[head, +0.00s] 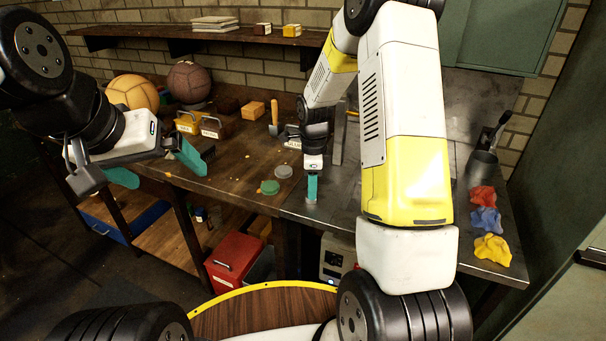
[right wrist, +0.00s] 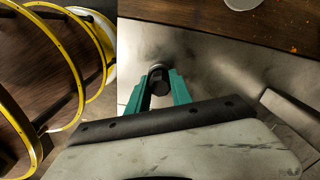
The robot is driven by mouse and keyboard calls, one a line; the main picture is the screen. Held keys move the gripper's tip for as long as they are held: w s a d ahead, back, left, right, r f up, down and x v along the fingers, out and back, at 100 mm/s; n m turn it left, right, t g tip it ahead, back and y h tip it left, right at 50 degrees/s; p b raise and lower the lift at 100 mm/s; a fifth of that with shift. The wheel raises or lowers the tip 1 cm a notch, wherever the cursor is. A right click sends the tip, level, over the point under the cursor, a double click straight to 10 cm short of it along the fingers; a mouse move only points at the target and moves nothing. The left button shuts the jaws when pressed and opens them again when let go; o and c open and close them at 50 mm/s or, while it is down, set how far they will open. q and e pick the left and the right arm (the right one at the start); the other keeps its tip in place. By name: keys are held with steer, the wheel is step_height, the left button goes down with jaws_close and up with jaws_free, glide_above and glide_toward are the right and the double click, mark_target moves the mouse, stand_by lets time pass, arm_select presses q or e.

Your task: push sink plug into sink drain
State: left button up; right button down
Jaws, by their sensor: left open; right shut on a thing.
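My right gripper (head: 312,198) points down with its teal fingertips at the grey metal worktop. In the right wrist view, its fingers (right wrist: 160,92) are closed around a small dark round piece, which I take to be the sink plug (right wrist: 160,85). A pale metallic rim shows just beyond the plug, at the fingertips; I cannot tell whether it is the sink drain or part of the plug. The fingers hide the plug in the head view. My left gripper (head: 156,166) is open and empty, in front of the wooden bench, with its teal fingers wide apart.
The wooden bench (head: 232,177) adjoins the metal worktop (head: 338,212). A green disc (head: 270,187) and a grey disc (head: 284,171) lie near the join. Balls and wooden blocks stand at the back left. Red (head: 482,196), blue (head: 485,220) and yellow (head: 492,249) cloths lie right.

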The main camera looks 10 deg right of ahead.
steer(key=shift+f, duration=0.2)
steer(key=c, duration=1.1)
jaws_free()
steer(key=shift+c, duration=0.2)
